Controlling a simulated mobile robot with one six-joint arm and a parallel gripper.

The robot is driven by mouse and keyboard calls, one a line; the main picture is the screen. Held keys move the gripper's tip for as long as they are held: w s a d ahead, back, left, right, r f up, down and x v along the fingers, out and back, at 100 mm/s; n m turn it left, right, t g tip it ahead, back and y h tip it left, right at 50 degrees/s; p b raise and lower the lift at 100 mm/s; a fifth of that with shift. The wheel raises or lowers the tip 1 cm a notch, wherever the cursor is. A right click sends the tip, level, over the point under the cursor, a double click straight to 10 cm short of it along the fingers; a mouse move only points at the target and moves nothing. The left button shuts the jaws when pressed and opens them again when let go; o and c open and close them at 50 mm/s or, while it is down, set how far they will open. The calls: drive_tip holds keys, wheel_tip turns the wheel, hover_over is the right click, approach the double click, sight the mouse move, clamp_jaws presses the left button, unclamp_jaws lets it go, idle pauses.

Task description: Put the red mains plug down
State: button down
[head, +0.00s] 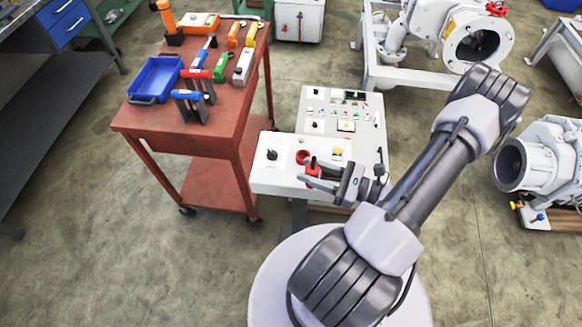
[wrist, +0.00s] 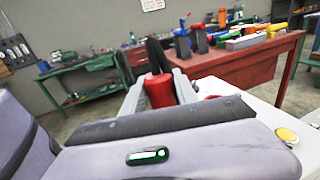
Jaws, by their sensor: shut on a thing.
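The red mains plug (head: 313,168) is between the fingers of my gripper (head: 312,177), above the near part of the white control console (head: 272,180). In the wrist view the plug (wrist: 160,91) shows as a red body with a black part rising behind it. My gripper (wrist: 158,90) is shut on it, one finger on each side. I cannot tell whether the plug touches the console top. A round red fitting (head: 302,156) on the console lies just behind the plug and is partly hidden.
A red-brown cart (head: 150,125) with a blue tray (head: 156,79) and several tools stands left of the console. The console also has a black knob (head: 271,154) and a yellow button (head: 337,152). White pump machinery (head: 470,40) stands at the back right. Floor at the left front is clear.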

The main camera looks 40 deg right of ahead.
drive_tip(key=shift+w+d+f+b, duration=0.1)
drive_tip(key=shift+w+f+b, duration=0.3)
drive_tip(key=shift+w+f, duration=0.45)
drive_tip(key=shift+w+d+f+b, duration=0.15)
drive_tip(key=shift+w+f+b, duration=0.35)
drive_tip(key=shift+w, duration=0.7)
drive_tip(key=shift+w+d+f+b, duration=0.1)
drive_tip(key=shift+w+f+b, duration=0.25)
drive_tip(key=shift+w+f, duration=0.5)
drive_tip(key=shift+w+r, duration=0.15)
drive_tip(key=shift+f, duration=0.2)
drive_tip(key=c, duration=0.9)
unclamp_jaws()
drive_tip(key=shift+r, duration=0.1)
drive_tip(key=shift+c, duration=0.2)
drive_tip(key=shift+r, duration=0.1)
